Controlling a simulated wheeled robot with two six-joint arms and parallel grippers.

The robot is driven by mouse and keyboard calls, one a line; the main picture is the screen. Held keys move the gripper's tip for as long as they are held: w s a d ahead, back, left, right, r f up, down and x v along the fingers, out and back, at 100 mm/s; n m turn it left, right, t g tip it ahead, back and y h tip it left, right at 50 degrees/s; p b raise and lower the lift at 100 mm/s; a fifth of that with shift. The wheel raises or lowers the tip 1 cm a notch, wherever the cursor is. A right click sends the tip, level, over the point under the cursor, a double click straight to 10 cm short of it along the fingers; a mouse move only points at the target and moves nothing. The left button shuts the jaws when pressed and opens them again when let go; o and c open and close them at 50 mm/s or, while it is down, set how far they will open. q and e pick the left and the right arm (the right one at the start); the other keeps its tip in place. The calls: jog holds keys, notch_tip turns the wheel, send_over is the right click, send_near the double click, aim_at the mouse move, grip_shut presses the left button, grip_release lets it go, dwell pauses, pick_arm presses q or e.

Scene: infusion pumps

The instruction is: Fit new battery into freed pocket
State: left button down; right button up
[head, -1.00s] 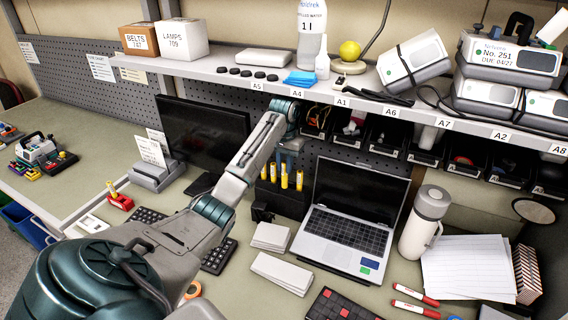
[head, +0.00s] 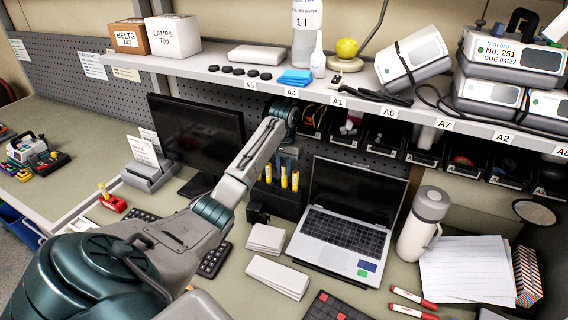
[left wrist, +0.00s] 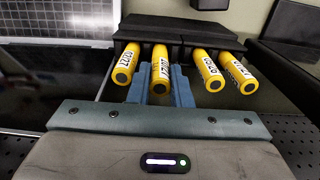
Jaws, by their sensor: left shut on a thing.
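Several yellow batteries stand in a black holder under the shelf, in the middle of the head view; one of them (head: 295,180) shows at the right of the row. In the left wrist view their ends stick out of the black holder (left wrist: 180,36). My left gripper (left wrist: 160,84) is shut on the second battery from the left (left wrist: 160,66), with a blue finger on each side of it. In the head view my left gripper (head: 288,155) is partly hidden by its own wrist above the row. I cannot make out a freed pocket. My right gripper is out of view.
A laptop (head: 345,230) stands right of the holder, a monitor (head: 200,140) to the left. White boxes (head: 277,275) lie in front. The shelf (head: 300,88) overhangs the holder. A white flask (head: 422,222) and paper sheets (head: 465,268) are at the right.

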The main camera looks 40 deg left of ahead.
pick_arm(q)
jog(key=shift+f, duration=0.4)
jog(key=shift+w+a+f, duration=0.15)
jog(key=shift+f, duration=0.05)
jog(key=shift+r, duration=0.1)
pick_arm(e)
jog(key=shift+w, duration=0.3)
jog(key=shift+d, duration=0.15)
pick_arm(q)
jog(key=shift+f, duration=0.25)
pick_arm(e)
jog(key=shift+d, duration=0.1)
pick_arm(q)
jog(key=c, duration=1.2)
grip_release()
jog(key=shift+c, duration=0.2)
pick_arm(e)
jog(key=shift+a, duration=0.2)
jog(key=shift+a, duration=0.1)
